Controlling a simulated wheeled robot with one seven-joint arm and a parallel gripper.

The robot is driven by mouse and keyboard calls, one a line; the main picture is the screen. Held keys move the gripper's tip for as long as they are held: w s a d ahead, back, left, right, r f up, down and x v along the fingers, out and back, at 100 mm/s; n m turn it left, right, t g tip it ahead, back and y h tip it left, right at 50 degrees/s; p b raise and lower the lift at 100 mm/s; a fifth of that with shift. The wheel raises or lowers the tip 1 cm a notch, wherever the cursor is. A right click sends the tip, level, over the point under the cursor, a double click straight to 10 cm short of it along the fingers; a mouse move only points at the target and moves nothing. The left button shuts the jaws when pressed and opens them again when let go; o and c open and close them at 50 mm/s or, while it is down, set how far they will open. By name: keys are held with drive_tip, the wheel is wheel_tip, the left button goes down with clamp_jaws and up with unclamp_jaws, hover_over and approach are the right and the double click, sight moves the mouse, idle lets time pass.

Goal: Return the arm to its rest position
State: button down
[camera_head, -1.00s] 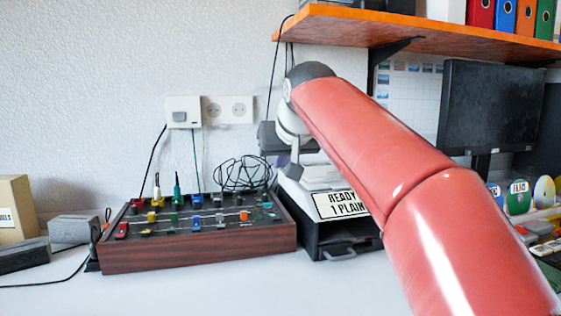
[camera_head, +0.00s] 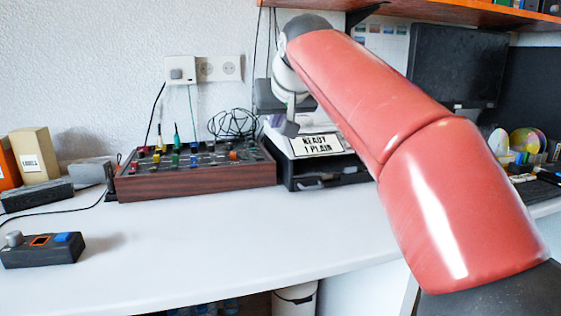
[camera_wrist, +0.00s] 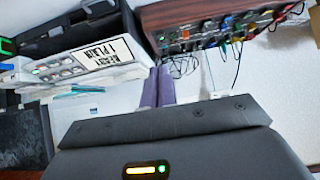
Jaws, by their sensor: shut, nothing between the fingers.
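My red arm reaches across the right half of the head view, bent over the white table (camera_head: 230,245). My gripper (camera_head: 289,128) hangs at its far end, beside the black-and-white device (camera_head: 325,172) with the sign "READY 1 PLAIN". In the wrist view my gripper's two purple-grey fingers (camera_wrist: 157,86) are together with nothing between them. The device shows there too (camera_wrist: 85,60), turned on its side at upper left. I cannot tell the exact gap between the gripper and the device.
A wooden panel (camera_head: 195,182) with coloured plugs and a black wire bundle stands left of the device. A small control box (camera_head: 42,250) lies at front left. A monitor (camera_head: 457,68) and an orange shelf (camera_head: 440,12) are at right. The table's front middle is clear.

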drive_tip(key=s+d+f+m+g+h, duration=0.1)
drive_tip(key=s+d+f, duration=0.4)
drive_tip(key=s+f, duration=0.4)
drive_tip(key=s+d+f+m+g+h+p, duration=0.1)
drive_tip(key=s+d+f, duration=0.4)
drive_tip(key=s+f, duration=0.5)
drive_tip(key=s+d+f+m+g+p, duration=0.1)
drive_tip(key=s+d+f+g, duration=0.1)
drive_tip(key=s+d+f, duration=0.4)
drive_tip(key=s+f, duration=0.3)
drive_tip(key=s, duration=0.2)
drive_tip(key=shift+s+f+h, duration=0.3)
drive_tip(key=shift+s+h, duration=0.05)
drive_tip(key=shift+h, duration=0.05)
